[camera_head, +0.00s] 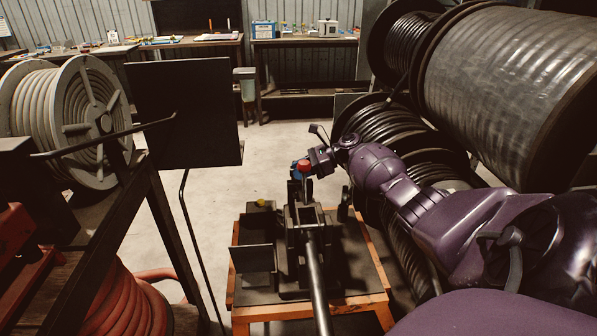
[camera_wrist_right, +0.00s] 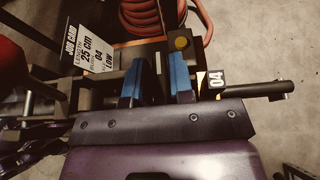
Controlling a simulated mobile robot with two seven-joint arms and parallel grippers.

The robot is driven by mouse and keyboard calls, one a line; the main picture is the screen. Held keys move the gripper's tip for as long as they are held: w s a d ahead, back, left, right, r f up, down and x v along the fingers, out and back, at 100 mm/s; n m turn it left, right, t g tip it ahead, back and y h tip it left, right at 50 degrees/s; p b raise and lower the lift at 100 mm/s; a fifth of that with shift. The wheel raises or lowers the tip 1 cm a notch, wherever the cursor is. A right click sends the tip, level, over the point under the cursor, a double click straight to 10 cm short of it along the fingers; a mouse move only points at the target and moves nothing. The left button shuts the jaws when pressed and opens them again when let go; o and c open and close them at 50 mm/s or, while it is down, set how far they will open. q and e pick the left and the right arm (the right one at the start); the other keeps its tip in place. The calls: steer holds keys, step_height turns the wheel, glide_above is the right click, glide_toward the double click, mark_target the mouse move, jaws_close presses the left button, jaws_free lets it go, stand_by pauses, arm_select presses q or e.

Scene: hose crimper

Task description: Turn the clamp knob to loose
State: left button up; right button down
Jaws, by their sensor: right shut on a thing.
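The hose crimper (camera_head: 308,232), a dark machine with a long bar toward me, stands on an orange-edged stand in the head view. My right gripper (camera_head: 299,168) reaches in from the right at the machine's upper far end, beside a red knob-like part (camera_head: 305,166). In the right wrist view, the blue fingers of the right gripper (camera_wrist_right: 168,78) are shut on a dark part between them, apparently the clamp knob; the fingers hide most of it, and its setting cannot be read. A red shape (camera_wrist_right: 10,62) shows at the left edge there. My left gripper is not in view.
Hose reels (camera_head: 500,75) crowd the right; a dark panel (camera_head: 185,110) stands left. Floor beyond is clear.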

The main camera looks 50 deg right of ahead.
steer(key=c, duration=1.1)
jaws_free()
steer(key=shift+p+v, duration=0.5)
steer(key=shift+v, duration=4.9)
